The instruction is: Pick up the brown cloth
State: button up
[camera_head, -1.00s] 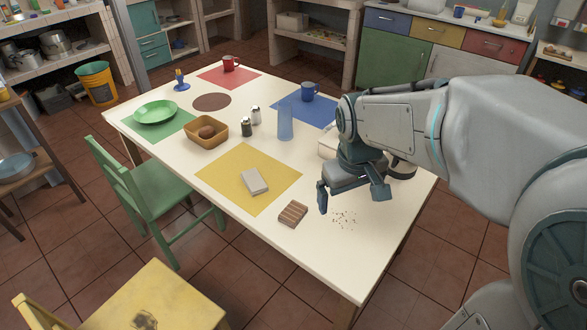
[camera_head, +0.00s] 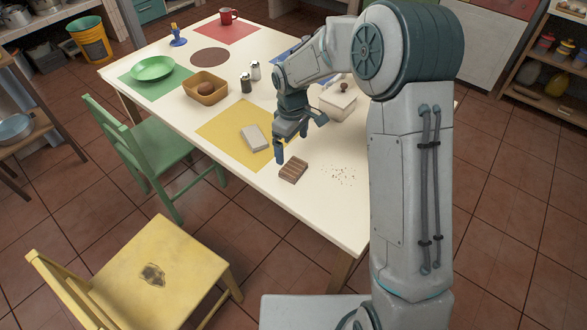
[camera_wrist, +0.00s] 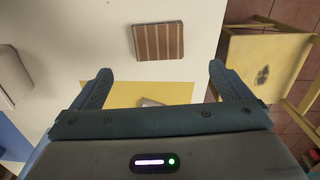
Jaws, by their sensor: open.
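The brown cloth (camera_head: 293,170) is a small folded, striped piece lying flat near the front edge of the white table, beside the yellow mat. In the wrist view the brown cloth (camera_wrist: 158,41) lies beyond my fingertips, a little left of the middle between them. My gripper (camera_head: 293,152) is open and empty, above the table close to the cloth and apart from it. Both fingers of my gripper (camera_wrist: 160,80) show in the wrist view with nothing between them.
A grey-white block (camera_head: 254,138) lies on the yellow mat (camera_head: 222,128). Dark crumbs (camera_head: 343,176) lie right of the cloth. Shakers (camera_head: 246,83) and a tan bowl (camera_head: 205,93) are farther left. A yellow chair (camera_head: 150,265) stands in front.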

aim_at(293, 167)
notch_tip(293, 167, down, 10)
jog(key=shift+d+r+p, duration=0.15)
jog(key=shift+r+p, duration=0.05)
jog(key=shift+p, duration=0.25)
jog(key=c, duration=1.1)
